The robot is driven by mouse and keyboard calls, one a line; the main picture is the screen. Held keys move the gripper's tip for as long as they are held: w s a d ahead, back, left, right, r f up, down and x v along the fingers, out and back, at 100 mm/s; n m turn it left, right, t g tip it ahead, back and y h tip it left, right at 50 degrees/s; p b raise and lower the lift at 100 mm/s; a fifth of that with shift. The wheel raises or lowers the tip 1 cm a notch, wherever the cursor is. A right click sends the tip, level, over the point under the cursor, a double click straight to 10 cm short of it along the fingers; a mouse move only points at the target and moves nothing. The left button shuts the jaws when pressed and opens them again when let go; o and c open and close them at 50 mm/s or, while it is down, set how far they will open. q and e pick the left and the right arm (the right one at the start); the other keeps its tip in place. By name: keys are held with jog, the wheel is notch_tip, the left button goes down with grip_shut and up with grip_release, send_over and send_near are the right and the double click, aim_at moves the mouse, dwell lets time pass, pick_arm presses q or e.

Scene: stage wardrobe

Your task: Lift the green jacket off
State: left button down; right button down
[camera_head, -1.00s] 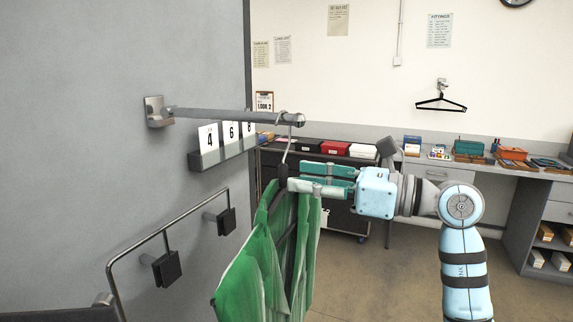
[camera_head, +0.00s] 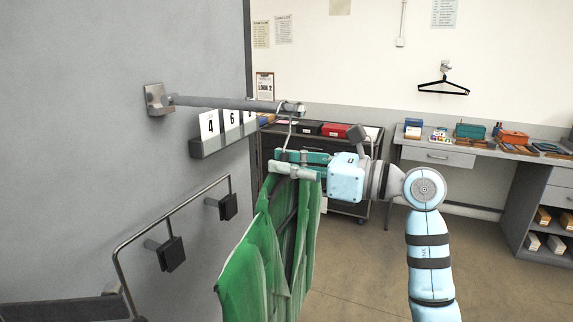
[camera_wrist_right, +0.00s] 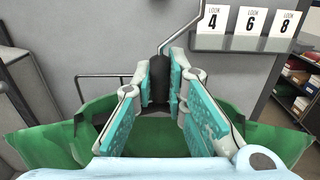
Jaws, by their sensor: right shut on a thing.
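The green jacket (camera_head: 262,262) hangs on a dark hanger below the wall rail (camera_head: 225,103). The hanger's metal hook (camera_head: 290,128) is at the rail's free end; I cannot tell whether it bears on the rail. My right gripper (camera_head: 284,163) reaches in from the right and is shut on the hanger's dark neck (camera_wrist_right: 160,78), just above the jacket's shoulders. In the right wrist view the jacket (camera_wrist_right: 60,145) spreads to both sides beneath the fingers. My left gripper is not in view.
A card ledge (camera_head: 205,147) with numbered cards and a bent metal bar (camera_head: 165,215) are on the grey wall close left of the jacket. A dark cart (camera_head: 345,208) stands behind the gripper. A desk (camera_head: 430,156) lines the back wall. An empty hanger (camera_head: 443,88) hangs above it.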

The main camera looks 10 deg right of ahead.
jog(key=shift+r, duration=0.1)
jog(key=shift+r+p, duration=0.55)
jog(key=shift+p, duration=0.05)
jog(key=b+v, duration=0.2)
jog(key=v, duration=0.7)
jog(key=shift+b, duration=0.4)
jog(key=shift+f, duration=0.1)
jog(key=b+v, duration=0.7)
jog(key=v, duration=0.9)
jog(key=shift+b, duration=0.4)
